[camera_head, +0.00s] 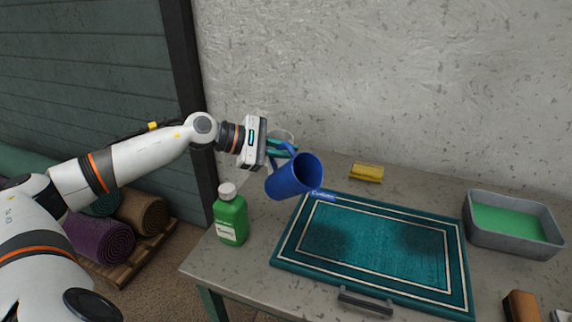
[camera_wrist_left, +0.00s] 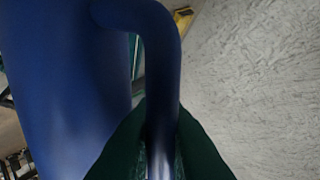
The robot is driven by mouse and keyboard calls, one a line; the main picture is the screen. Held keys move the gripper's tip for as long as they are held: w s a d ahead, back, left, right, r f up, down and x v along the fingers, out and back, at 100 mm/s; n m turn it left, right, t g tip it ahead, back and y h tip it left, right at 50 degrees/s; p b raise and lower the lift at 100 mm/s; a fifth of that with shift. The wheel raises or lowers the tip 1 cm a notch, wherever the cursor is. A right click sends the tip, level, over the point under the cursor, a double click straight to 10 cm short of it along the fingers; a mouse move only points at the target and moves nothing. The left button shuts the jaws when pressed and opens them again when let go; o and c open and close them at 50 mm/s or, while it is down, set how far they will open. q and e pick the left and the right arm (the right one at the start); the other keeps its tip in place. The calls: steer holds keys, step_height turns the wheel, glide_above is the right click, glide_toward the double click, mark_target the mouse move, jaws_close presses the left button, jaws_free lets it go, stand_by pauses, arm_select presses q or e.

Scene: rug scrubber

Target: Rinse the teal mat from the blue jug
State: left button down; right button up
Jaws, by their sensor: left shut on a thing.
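The teal mat (camera_head: 379,245) lies flat on the table, with pale border lines and two darker patches. The blue jug (camera_head: 293,178) is held above the mat's far left corner, tilted with its mouth toward the right. No water shows coming from it. My left gripper (camera_head: 284,150) is shut on the jug's handle. In the left wrist view the handle (camera_wrist_left: 160,75) runs between the two dark green fingers (camera_wrist_left: 160,150), and the jug's body (camera_wrist_left: 65,80) fills the left side. My right gripper is not in view.
A green bottle (camera_head: 231,215) with a white cap stands left of the mat. A yellow sponge (camera_head: 367,172) lies behind it. A grey tub (camera_head: 513,226) of green liquid stands at right. A dark-handled tool (camera_head: 366,302) and a brown block (camera_head: 522,306) are at the front.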

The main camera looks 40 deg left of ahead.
arm_select(q)
steer(key=n+h+b, duration=0.1)
steer(key=b, duration=0.1)
steer(key=f+n+h+b, duration=0.1)
steer(key=b, duration=0.2)
steer(key=shift+w+a+f+b, duration=0.1)
steer(key=shift+f+b, duration=0.2)
steer(key=shift+b, duration=0.05)
steer(key=shift+r+n+h, duration=0.2)
steer(key=shift+n+h, duration=0.2)
steer(key=shift+n, duration=0.1)
steer(key=shift+f+n+t+b, duration=0.3)
steer(key=shift+f+t+b, duration=0.15)
steer(key=shift+b, duration=0.8)
steer(key=shift+r+h, duration=0.15)
steer(key=shift+h, duration=0.15)
